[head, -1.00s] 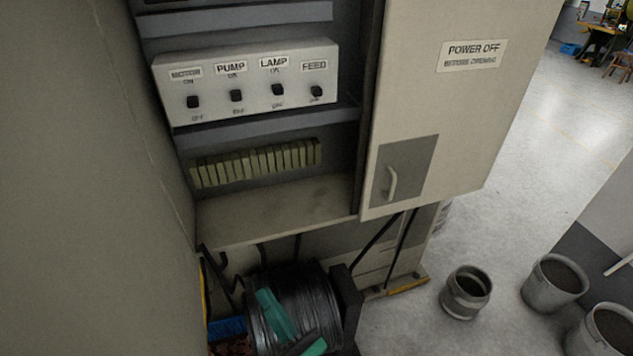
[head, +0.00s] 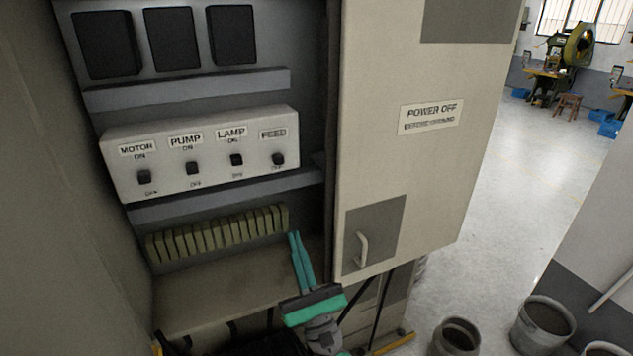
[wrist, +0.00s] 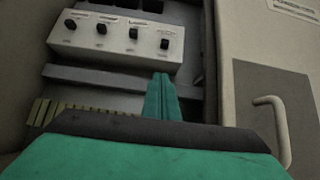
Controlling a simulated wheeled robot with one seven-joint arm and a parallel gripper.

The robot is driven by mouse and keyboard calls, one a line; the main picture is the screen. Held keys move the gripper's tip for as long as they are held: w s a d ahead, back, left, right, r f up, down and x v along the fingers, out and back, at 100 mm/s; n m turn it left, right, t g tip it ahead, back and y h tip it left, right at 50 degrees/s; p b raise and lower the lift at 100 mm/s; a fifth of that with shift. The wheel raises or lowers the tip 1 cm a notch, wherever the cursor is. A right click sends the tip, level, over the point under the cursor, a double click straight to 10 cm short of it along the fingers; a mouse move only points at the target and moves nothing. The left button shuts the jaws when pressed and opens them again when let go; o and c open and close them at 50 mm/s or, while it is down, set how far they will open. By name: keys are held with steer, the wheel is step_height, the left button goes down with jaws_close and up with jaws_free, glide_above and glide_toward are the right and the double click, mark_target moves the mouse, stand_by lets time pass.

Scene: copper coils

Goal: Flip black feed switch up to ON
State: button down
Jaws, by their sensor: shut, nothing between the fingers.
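The black feed switch (head: 278,159) is the rightmost of the switches on the white switch box (head: 120,178), under the FEED label (head: 273,134). It also shows at the right end of the box in the wrist view (wrist: 165,44). Its lever position is too small to tell. My gripper (head: 294,236), with teal fingers, is shut and empty. It is below the box and just right of the row of yellow-green blocks, apart from the switch. In the wrist view the fingertips (wrist: 160,77) point toward the box, below the feed switch.
The open cabinet door (head: 400,170) with a handle (head: 361,250) stands close to the right of my gripper. A grey ledge (head: 225,195) runs under the box. Yellow-green blocks (head: 218,234) line the lower shelf. Buckets (head: 543,325) stand on the floor at right.

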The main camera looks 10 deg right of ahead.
steer(key=shift+w+d+r+m+h, duration=0.1)
steer(key=shift+w+d+m+h, duration=0.1)
steer(key=shift+w+m+h, duration=0.1)
glide_toward(278, 159)
steer(key=w+a, duration=0.1)
steer(key=w, duration=0.5)
steer(key=shift+s+a+r, duration=0.1)
steer(key=shift+r, duration=0.4)
steer(key=shift+s+a+r, duration=0.1)
steer(key=shift+s+r, duration=0.05)
steer(key=shift+r, duration=0.35)
